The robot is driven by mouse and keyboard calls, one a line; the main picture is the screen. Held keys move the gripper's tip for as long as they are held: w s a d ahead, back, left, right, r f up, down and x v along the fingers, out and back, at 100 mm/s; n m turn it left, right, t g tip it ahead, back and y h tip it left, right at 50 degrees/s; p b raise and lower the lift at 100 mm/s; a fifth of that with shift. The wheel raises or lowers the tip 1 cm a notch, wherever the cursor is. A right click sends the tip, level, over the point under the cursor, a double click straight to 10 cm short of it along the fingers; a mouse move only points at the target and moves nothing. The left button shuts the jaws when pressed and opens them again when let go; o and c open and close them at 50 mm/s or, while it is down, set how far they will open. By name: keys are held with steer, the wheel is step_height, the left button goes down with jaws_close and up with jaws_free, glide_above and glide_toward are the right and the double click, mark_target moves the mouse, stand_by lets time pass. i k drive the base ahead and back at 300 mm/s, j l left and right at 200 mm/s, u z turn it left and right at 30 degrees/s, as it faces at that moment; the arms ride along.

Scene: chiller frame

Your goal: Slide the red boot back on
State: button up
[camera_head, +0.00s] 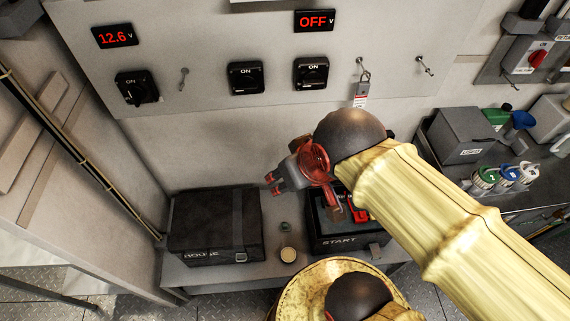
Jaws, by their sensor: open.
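The START battery (340,240) is a black box on the shelf, right of centre, with its top partly hidden behind my gripper and arm. A bright red piece (361,215), likely the red boot, shows on its top beside my gripper; I cannot tell whether it is seated on a terminal. My gripper (304,196) is open with its fingers spread, above the START battery's left side. I see nothing between the fingers.
A HOUSE battery box (213,228) with a strap stands to the left. A small round tan item (288,254) lies between the batteries. The panel above carries switches and displays. A grey box (460,135) and several coloured-capped containers sit at right.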

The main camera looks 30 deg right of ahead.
mark_target(360, 216)
steer(key=l+z, duration=0.1)
steer(key=z, duration=0.3)
steer(key=k+l+z, duration=0.1)
steer(key=z, duration=0.35)
steer(key=l+z, duration=0.1)
steer(key=z, duration=0.3)
